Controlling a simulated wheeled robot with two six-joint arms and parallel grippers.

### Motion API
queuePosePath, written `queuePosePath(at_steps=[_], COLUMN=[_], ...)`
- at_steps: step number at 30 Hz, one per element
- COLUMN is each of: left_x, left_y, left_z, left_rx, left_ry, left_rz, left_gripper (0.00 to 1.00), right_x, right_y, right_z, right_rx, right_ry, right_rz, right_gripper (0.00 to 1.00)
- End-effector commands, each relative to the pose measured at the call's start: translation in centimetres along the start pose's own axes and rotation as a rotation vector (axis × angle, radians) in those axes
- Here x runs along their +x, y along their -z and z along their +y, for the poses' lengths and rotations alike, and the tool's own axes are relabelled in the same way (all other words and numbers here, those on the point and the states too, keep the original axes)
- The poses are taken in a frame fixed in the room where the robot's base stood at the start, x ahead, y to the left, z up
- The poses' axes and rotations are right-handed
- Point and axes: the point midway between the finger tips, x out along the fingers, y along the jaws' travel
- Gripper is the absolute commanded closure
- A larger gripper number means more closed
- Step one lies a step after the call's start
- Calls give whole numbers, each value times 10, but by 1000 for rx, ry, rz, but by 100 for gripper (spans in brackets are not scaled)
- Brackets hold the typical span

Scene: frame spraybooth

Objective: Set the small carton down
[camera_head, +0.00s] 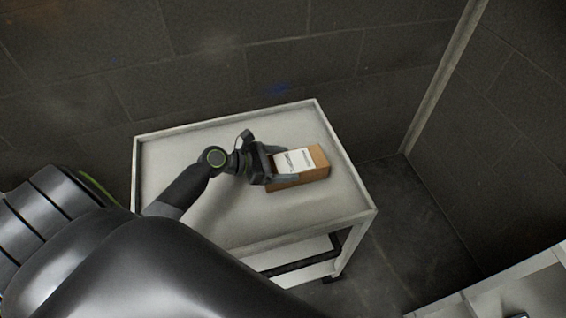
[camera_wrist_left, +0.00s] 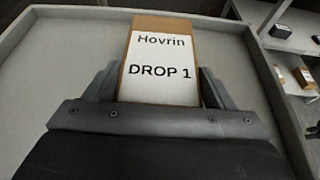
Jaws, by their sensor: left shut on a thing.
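The small carton (camera_head: 311,166) is brown cardboard with a white label. In the left wrist view the carton (camera_wrist_left: 160,62) shows the label words "Hovrin" and "DROP 1". My left gripper (camera_head: 277,170) is shut on the near end of the carton, one finger on each side; its fingers (camera_wrist_left: 158,92) also show in the left wrist view. The carton is over the grey top of the cart (camera_head: 210,135), toward its right side. I cannot tell whether its underside touches the surface. My right gripper is not in view.
The cart top has a raised rim and is otherwise bare. Dark block walls (camera_head: 200,60) stand behind and to the right. A pale surface (camera_head: 520,290) shows at lower right. Shelves (camera_wrist_left: 290,35) with several small items show in the left wrist view.

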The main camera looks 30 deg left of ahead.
Motion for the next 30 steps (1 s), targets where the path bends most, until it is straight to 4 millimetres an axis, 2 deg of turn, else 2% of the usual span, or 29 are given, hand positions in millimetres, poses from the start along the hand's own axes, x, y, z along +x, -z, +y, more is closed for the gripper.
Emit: queuePosePath(at_steps=[7, 8, 13, 23, 26, 30], left_x=[1, 1, 1, -1, -10, -34], left_y=[0, 2, 2, -2, 0, 0], left_z=[0, 0, 0, 0, 1, 0], left_rx=[1, 0, 1, 2, 4, 5], left_ry=[0, 0, 0, 0, -1, 0], left_rz=[-3, 0, 0, 0, 3, 6], left_gripper=[60, 22, 1, 1, 1, 1], right_x=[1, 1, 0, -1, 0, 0], right_y=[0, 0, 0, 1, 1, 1], right_z=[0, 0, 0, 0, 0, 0], right_rx=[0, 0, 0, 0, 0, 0], right_ry=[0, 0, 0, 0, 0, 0], right_rz=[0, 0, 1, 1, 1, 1], right_gripper=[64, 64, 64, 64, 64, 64])
